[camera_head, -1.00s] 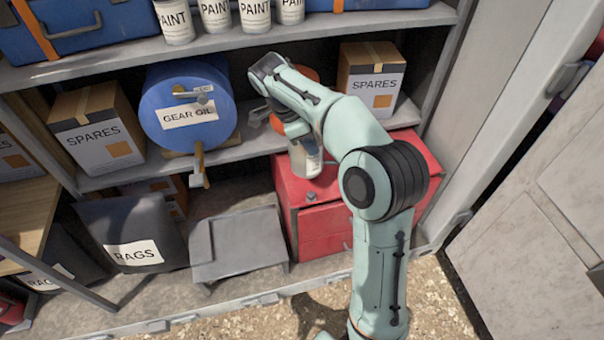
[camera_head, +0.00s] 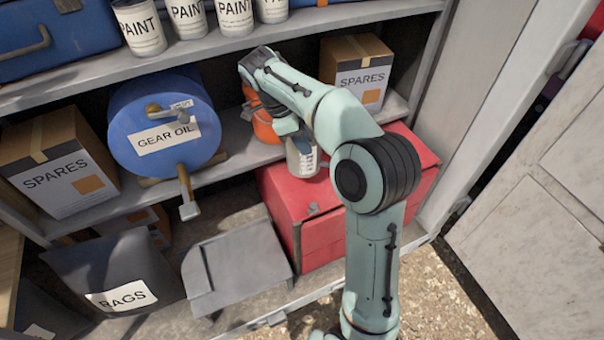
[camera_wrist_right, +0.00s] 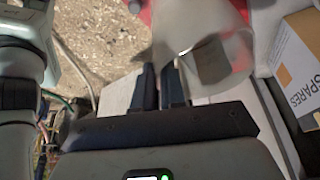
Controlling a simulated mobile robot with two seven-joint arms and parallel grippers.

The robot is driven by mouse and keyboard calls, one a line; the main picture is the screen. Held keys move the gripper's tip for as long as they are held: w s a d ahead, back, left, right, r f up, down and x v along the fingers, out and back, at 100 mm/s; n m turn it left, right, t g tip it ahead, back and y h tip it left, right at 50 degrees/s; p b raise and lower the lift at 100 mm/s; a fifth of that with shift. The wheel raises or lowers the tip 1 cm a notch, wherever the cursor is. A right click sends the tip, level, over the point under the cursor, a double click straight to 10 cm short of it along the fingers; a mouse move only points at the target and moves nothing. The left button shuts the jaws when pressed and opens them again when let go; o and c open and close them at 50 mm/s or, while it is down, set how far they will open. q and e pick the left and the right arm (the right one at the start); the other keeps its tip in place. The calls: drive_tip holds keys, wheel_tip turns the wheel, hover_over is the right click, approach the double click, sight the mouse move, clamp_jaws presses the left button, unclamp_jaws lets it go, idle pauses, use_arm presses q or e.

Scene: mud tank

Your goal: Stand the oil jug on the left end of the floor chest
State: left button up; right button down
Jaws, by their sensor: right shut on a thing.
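The oil jug (camera_head: 302,158) is a pale grey, partly see-through container, seen in front of the top of the red floor chest (camera_head: 322,242), towards its left end. Whether its base touches the lid is unclear. My right gripper (camera_head: 291,128) is shut on the jug, its fingers mostly hidden by my arm in the head view. In the right wrist view the fingers (camera_wrist_right: 160,86) are close together, and the jug (camera_wrist_right: 213,28) shows just beyond them as a cloudy shape. My left gripper is not in view.
A blue gear oil drum (camera_head: 160,110) with a tap sits on the shelf to the left. An orange object (camera_head: 264,128), partly hidden by my arm, and a spares box (camera_head: 357,72) are behind. A grey panel (camera_head: 240,262) and a rags bag (camera_head: 115,270) lie left of the chest.

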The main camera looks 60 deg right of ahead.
sight(299, 165)
drive_tip(key=f, duration=0.5)
drive_tip(key=shift+w+f+b, duration=0.15)
drive_tip(key=shift+w+b, duration=0.05)
drive_tip(key=shift+b, duration=0.1)
wheel_tip(299, 165, down, 5)
drive_tip(key=shift+r, duration=0.1)
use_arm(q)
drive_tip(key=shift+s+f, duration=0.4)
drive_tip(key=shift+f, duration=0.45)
use_arm(e)
drive_tip(key=c, duration=1.6)
unclamp_jaws()
drive_tip(key=shift+f+b, duration=0.2)
drive_tip(key=shift+b, duration=0.15)
drive_tip(key=shift+c, duration=0.2)
drive_tip(key=o, duration=0.4)
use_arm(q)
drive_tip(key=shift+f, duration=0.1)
use_arm(e)
drive_tip(key=shift+o, duration=0.2)
